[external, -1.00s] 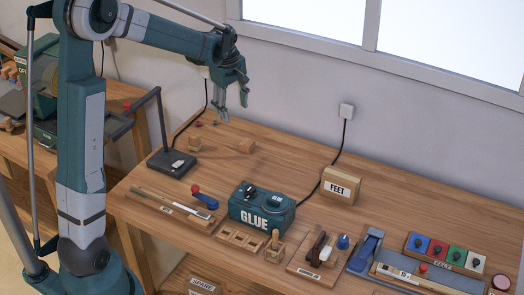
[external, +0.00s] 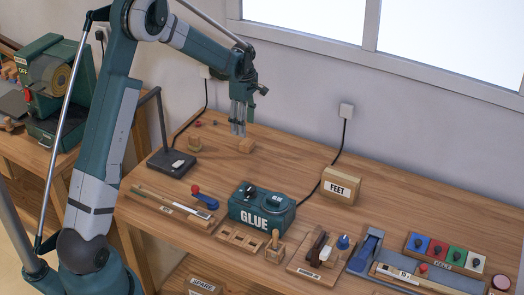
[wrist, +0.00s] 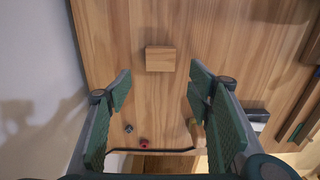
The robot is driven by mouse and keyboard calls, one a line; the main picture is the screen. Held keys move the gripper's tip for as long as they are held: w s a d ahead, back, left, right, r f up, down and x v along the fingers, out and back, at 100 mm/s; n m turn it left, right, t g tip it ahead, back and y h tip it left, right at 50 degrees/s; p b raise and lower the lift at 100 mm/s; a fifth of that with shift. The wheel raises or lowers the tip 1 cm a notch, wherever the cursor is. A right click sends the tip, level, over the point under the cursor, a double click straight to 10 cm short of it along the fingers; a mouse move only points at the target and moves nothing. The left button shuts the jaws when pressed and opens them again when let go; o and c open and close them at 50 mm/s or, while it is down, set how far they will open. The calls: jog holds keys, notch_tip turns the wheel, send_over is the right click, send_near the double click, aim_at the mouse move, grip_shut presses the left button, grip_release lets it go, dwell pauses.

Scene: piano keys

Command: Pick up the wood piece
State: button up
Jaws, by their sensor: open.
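A small light wood block (external: 246,146) lies on the workbench toward the back wall. It also shows in the wrist view, where the wood block (wrist: 160,59) sits at upper centre, beyond the fingertips. My gripper (external: 239,132) points down, just above and slightly left of the block in the external view. In the wrist view my gripper (wrist: 160,85) has its two green-padded fingers wide apart with nothing between them at the tips. The block's bottom is against the bench.
Another wood piece (external: 194,144) stands to the left, near a black lamp base (external: 172,163). Small red and dark bits lie near the bench's back edge. Bench right of the block is clear.

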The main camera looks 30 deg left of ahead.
aim_at(245, 141)
jog(key=shift+f, duration=0.15)
jog(key=shift+f, duration=1.2)
jog(key=shift+f, duration=0.1)
jog(key=shift+f+b, duration=0.5)
jog(key=shift+f, duration=2)
jog(key=shift+c, duration=0.4)
jog(key=c, duration=0.8)
